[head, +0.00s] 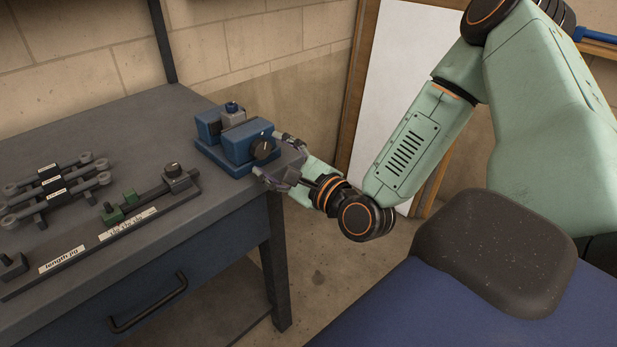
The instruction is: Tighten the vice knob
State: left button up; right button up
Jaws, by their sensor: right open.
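The blue vice (233,137) stands on the right end of the grey workbench. A small grey block with a blue top sits between its jaws. The dark round vice knob (263,149) is on the vice's right-hand face. My right gripper (268,155) is open at the knob, with one finger above and behind it and the other below and in front. I cannot tell whether either finger touches the knob. My left gripper is not in view.
A length jig (118,232) with green blocks lies along the front of the workbench (100,130). Several labelled grey rods (55,187) rest on a rack at the left. A drawer handle (148,303) juts from the bench front. A white board (405,75) stands behind my right arm.

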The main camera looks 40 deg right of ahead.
jog(key=n+p, duration=0.1)
jog(key=n, duration=0.1)
jog(key=n+p, duration=0.1)
jog(key=n, duration=0.1)
jog(key=n+p, duration=0.1)
jog(key=n, duration=0.1)
jog(key=shift+r+p, duration=0.25)
jog(key=shift+p, duration=0.05)
jog(key=n+p, duration=0.3)
jog(key=n, duration=0.3)
jog(key=shift+r+n+p, duration=0.1)
jog(key=shift+n+p, duration=0.2)
jog(key=shift+p, duration=0.1)
jog(key=n+p, duration=0.3)
jog(key=n, duration=0.3)
jog(key=n+p, duration=0.1)
jog(key=n, duration=0.2)
jog(key=shift+r, duration=0.1)
jog(key=n+p, duration=0.1)
jog(key=n, duration=0.3)
jog(key=shift+a+p, duration=0.15)
jog(key=shift+p, duration=0.15)
jog(key=s+d+f+g, duration=0.1)
jog(key=s+f, duration=0.3)
jog(key=s, duration=0.4)
jog(key=shift+s+d+f+g+p, duration=0.2)
jog(key=shift+d+g+p, duration=0.2)
jog(key=shift+g, duration=0.3)
jog(key=shift+a, duration=0.1)
